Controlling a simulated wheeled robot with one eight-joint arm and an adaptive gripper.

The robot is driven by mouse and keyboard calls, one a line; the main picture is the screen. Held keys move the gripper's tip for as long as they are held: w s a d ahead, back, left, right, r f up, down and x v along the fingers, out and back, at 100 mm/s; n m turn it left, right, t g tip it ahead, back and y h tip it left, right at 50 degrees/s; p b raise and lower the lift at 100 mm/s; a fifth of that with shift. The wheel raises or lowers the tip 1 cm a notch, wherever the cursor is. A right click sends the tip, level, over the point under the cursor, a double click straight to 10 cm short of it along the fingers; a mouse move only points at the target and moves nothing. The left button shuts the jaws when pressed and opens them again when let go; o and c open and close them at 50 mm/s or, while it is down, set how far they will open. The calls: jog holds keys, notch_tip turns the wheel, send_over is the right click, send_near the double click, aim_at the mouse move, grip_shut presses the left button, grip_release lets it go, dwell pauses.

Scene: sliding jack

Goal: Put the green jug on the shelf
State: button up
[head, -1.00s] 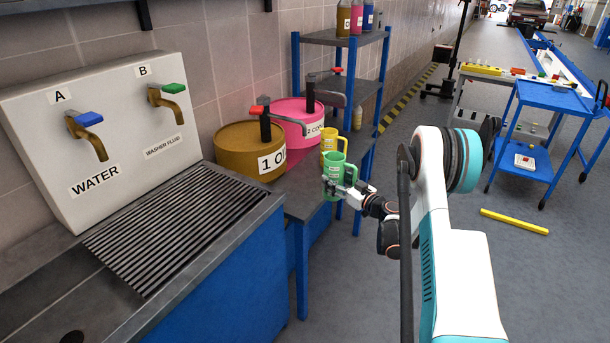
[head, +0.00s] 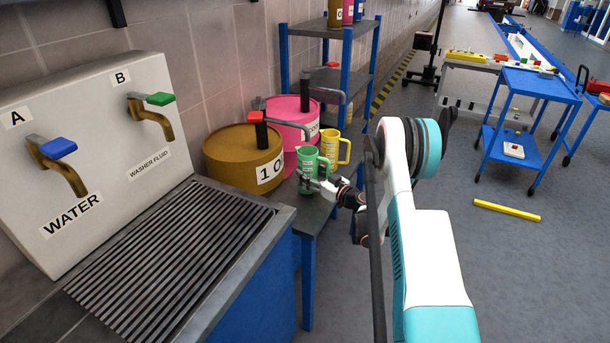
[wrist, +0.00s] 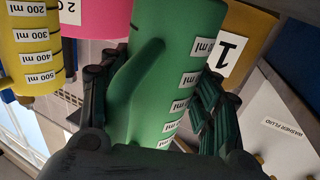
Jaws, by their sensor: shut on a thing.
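The picture does not show clearly whether the jug's base touches the bench. The blue-framed shelf (head: 327,73) stands behind, against the wall, with its top board and lower boards visible.
A yellow jug (head: 328,151) stands just right of the green one. The brown drum (head: 240,160) and pink drum (head: 290,115) with pump taps are close behind. The sink grate (head: 165,250) and tap panel (head: 90,150) are at left. Open floor (head: 500,260) lies to the right.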

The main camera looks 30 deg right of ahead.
jog(key=shift+w+f, duration=0.15)
jog(key=shift+f, duration=0.65)
jog(key=shift+r, duration=0.15)
jog(key=o, duration=1.1)
